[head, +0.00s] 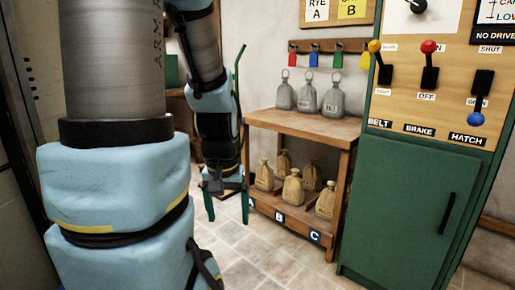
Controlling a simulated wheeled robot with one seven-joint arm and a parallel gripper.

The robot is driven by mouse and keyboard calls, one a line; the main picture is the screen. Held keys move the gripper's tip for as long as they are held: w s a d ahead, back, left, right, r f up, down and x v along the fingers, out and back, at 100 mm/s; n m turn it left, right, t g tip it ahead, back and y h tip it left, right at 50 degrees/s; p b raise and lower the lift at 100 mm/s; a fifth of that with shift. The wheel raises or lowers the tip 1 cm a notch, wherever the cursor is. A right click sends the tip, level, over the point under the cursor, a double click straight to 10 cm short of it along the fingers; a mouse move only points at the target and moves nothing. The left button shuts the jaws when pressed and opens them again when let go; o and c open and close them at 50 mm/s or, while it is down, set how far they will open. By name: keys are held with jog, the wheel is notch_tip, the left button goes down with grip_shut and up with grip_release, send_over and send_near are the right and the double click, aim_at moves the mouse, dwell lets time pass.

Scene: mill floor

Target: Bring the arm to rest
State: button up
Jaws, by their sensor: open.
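My arm fills the left of the head view, with blue-padded links and a grey metal tube. My gripper (225,200) hangs pointing down in front of the left end of a wooden bench. Its green fingers are apart and nothing shows between them. It hangs over the tiled floor, and I cannot tell its exact distance from the bench.
A green cabinet (405,205) with belt, brake and hatch levers stands right. Coloured tags hang on a rack (330,46). Tiled floor (265,250) is clear in front.

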notch_tip(320, 180, up, 22)
jog(key=p, duration=2)
jog(key=shift+r+p, duration=0.15)
jog(key=shift+p, duration=0.2)
